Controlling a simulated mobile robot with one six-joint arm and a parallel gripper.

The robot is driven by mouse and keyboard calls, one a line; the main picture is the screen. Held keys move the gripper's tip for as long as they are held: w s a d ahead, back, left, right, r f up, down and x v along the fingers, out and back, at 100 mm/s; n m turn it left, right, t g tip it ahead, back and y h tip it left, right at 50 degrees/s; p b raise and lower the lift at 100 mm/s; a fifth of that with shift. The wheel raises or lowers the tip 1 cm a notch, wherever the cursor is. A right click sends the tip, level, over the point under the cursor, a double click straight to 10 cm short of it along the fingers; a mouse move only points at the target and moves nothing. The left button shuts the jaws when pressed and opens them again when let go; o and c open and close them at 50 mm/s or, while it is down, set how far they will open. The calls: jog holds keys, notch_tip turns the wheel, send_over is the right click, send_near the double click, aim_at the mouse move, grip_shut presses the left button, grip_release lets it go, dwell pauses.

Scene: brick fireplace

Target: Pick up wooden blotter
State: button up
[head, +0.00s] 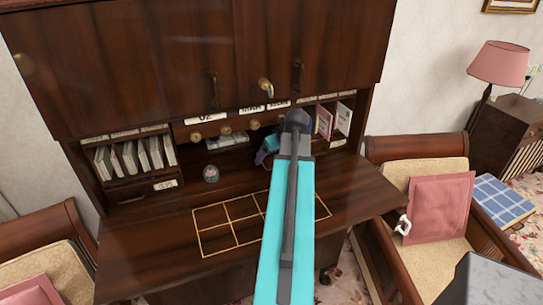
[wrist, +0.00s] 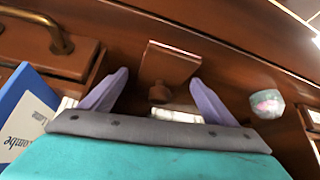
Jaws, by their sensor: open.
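The wooden blotter (wrist: 173,62) shows in the wrist view as a small reddish-brown block with a round knob. It lies ahead of and between the two purple fingers of my gripper (wrist: 159,77). The fingers are spread, with a gap on each side of the blotter, and nothing is held. In the head view my gripper (head: 265,152) is at the back of the desk, under the cubbyholes, partly hidden by my arm. I cannot make out the blotter in the head view.
A glass paperweight (head: 211,173) stands on the desk (head: 160,225), left of my gripper; it also shows in the wrist view (wrist: 267,103). A blue booklet (wrist: 28,115) and a brass handle (wrist: 45,28) are at the wrist view's left. Cubbyholes with envelopes (head: 135,157) line the back. The desk front is clear.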

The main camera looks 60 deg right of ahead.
jog(key=shift+f, duration=0.1)
jog(key=shift+c, duration=0.3)
jog(key=c, duration=1.3)
